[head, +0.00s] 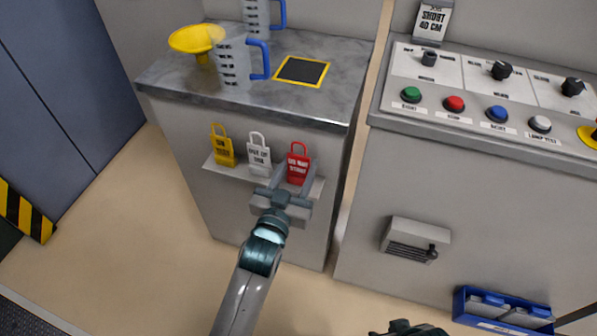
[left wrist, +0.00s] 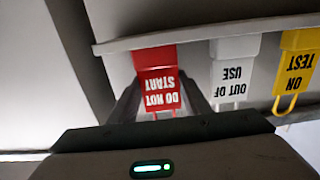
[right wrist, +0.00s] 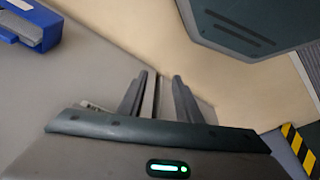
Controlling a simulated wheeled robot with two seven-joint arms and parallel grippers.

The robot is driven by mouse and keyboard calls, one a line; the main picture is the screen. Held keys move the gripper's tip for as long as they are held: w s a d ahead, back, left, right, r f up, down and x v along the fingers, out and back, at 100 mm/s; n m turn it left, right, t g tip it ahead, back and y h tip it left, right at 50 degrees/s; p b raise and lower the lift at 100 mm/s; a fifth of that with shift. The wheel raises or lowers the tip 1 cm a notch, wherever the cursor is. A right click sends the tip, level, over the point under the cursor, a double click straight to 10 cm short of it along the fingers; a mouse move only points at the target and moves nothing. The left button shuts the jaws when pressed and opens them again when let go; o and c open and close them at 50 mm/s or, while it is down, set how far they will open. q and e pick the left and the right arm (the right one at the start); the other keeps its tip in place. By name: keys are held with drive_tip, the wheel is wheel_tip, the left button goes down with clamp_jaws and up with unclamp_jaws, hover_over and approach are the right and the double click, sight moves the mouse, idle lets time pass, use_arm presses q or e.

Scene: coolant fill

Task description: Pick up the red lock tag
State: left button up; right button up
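The red lock tag (head: 298,165) reads "DO NOT START" and stands at the right end of a small ledge (head: 232,176) on the front of the grey cabinet. My left gripper (head: 294,174) is open, with its fingers around or just in front of the tag. In the left wrist view the red tag (left wrist: 157,80) shows upside down between the two spread fingers (left wrist: 157,98), with a gap on each side. Exact depth between fingertips and tag is hard to tell. My right gripper (right wrist: 158,85) is open and empty, near the floor and a grey panel.
A white tag (head: 258,155) and a yellow tag (head: 222,147) stand left of the red one. Above are a yellow funnel (head: 197,38), clear jugs (head: 232,65) and a black pad (head: 302,71). A control console (head: 480,95) stands right; a blue bin (head: 505,312) is low right.

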idle(0.3)
